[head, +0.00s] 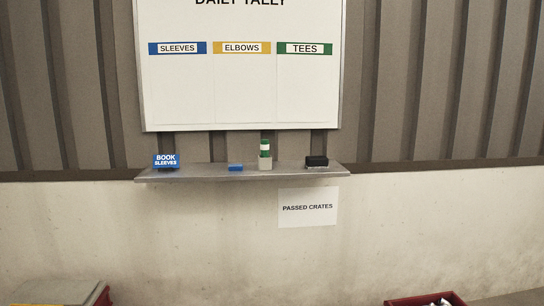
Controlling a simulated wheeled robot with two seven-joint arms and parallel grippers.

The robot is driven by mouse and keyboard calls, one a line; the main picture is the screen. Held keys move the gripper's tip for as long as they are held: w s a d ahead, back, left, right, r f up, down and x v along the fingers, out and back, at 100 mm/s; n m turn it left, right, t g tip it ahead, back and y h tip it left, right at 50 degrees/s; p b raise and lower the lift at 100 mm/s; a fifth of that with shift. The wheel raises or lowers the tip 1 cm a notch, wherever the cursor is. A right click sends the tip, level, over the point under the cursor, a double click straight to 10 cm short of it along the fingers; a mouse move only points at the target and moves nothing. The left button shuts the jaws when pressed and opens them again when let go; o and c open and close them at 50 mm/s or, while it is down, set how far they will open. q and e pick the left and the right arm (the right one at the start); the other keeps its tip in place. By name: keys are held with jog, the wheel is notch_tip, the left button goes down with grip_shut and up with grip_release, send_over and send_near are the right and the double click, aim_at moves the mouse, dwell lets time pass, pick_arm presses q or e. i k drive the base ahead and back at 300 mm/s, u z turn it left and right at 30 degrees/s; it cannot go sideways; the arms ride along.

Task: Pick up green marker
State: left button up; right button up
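The green marker (265,149) stands upright on the grey wall shelf (205,173). It is green with a pale band around it, and its lower end sits in or on a small grey block (265,163); I cannot tell which. Neither of my grippers shows in the head view.
The tally board (240,100) hangs above; a "PASSED CRATES" notice (308,207) is below. A red crate (426,299) and a grey-topped object (60,291) stand low in front.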

aim_at(264, 144)
jog(key=z, duration=0.65)
jog(key=i, duration=1.65)
jog(key=u, duration=0.75)
